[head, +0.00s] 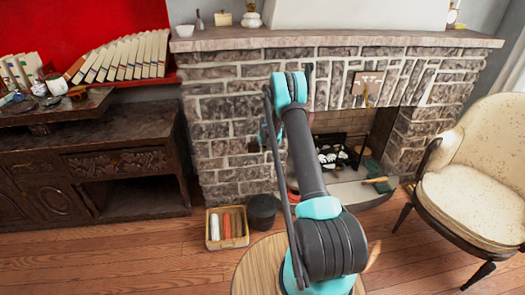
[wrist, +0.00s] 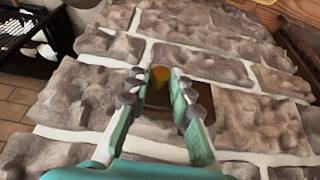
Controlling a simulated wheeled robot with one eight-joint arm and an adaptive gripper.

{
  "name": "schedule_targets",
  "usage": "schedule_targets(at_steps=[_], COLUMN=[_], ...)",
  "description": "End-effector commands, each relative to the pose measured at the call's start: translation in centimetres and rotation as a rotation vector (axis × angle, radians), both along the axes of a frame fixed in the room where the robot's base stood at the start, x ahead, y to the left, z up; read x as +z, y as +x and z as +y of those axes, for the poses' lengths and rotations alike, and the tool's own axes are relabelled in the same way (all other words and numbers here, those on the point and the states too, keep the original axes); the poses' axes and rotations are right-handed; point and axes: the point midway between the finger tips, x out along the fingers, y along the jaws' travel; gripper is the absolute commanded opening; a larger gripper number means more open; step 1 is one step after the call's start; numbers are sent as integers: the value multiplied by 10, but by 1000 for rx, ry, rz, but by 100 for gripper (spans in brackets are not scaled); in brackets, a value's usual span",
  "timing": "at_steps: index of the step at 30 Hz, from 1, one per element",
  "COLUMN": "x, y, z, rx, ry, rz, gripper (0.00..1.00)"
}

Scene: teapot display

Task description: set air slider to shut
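In the wrist view, a small brass-coloured knob (wrist: 160,76) stands on a dark brown plate (wrist: 155,98) set against the stone wall; I take this to be the air slider. My gripper (wrist: 153,78) is open in front of it. Its two teal-and-grey fingers point at the wall, with the knob showing between their tips and a gap on the left. I cannot tell whether the right finger touches it. In the head view, a dark piece (head: 253,147) on the stone left of the firebox may be the same plate. My gripper is mostly hidden behind my arm there.
A box of rolls (head: 213,243) and a dark bucket (head: 262,212) stand below. A cabinet (head: 100,160) is left, a chair (head: 480,200) right.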

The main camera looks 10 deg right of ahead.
Motion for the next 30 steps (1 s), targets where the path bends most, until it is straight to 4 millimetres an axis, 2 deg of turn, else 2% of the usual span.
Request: schedule_targets(at_steps=[1, 4, 5, 13, 17, 20, 30], x=[0, 0, 0, 1, 7, 18, 75], y=[0, 0, 0, 0, -3, -7, -31], z=[-4, -4, -3, -2, -2, -2, -3], rx=[-5, -3, -3, -3, -3, -3, -3], ry=[-3, -3, -3, -1, -1, -1, -2], rz=[-1, -1, -1, 0, 0, 0, 0], gripper=[27, 39, 40, 40, 40, 40, 40])
